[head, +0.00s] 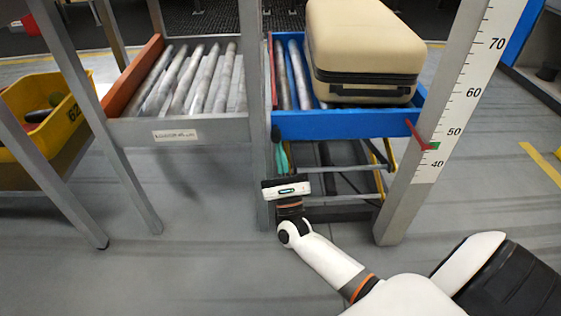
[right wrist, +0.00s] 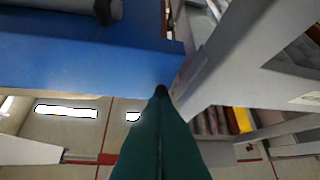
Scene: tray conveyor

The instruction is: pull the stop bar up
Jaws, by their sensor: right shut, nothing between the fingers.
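My right gripper (head: 277,143) is shut and empty, its teal fingers pointing up, with the dark tips close to the front left corner of the blue roller platform (head: 345,126). In the right wrist view the closed fingers (right wrist: 161,92) reach toward the gap between the blue platform (right wrist: 85,62) and a grey post (right wrist: 235,50). I cannot tell whether they touch either. I cannot make out a separate stop bar for certain. My left gripper is not in view.
A beige suitcase (head: 365,45) lies on the blue platform. A yellow-and-black lift frame (head: 383,165) is below it. A grey scale post (head: 408,190) stands right, with a red pointer (head: 418,135) by a green mark. A roller conveyor (head: 190,131) and yellow bin (head: 62,125) are left.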

